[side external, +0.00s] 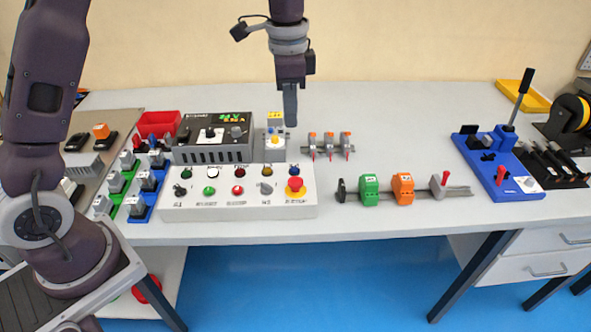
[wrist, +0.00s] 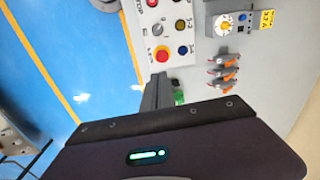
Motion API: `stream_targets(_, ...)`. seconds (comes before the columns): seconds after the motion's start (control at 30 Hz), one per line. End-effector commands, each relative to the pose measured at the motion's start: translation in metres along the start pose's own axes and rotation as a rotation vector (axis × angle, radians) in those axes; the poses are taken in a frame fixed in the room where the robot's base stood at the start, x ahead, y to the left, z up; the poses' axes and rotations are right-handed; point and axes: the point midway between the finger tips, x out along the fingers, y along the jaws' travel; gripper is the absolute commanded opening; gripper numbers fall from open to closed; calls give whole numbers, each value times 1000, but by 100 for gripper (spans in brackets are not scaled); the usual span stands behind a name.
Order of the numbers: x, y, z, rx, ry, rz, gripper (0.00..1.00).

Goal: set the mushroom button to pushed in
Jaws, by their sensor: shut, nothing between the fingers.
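The mushroom button (side external: 295,184) is a red cap on a yellow base at the right end of the sloped white control panel (side external: 240,206). The mushroom button also shows in the wrist view (wrist: 161,54), upper middle. I cannot tell from these views whether its cap is in or out. My gripper (side external: 291,123) points down with its fingers shut and empty. It is above the table, apart from the button, and appears higher and farther back in the side view. In the wrist view the grey fingers (wrist: 157,84) lie just below the button in the picture.
Other lamps, buttons and a grey selector knob (side external: 265,187) sit beside the button. A grey box with a dial (side external: 274,141) and a dark power unit (side external: 212,138) stand behind the panel. Small orange-topped clamps (side external: 328,146) and a rail with green and orange blocks (side external: 402,188) lie to the right.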

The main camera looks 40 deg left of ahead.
Motion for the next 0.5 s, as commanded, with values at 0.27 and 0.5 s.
stream_targets(0.27, 21, -8, -11, 49, -22, 21, 0)
stream_targets(0.5, 24, -7, -10, 47, -22, 22, 0)
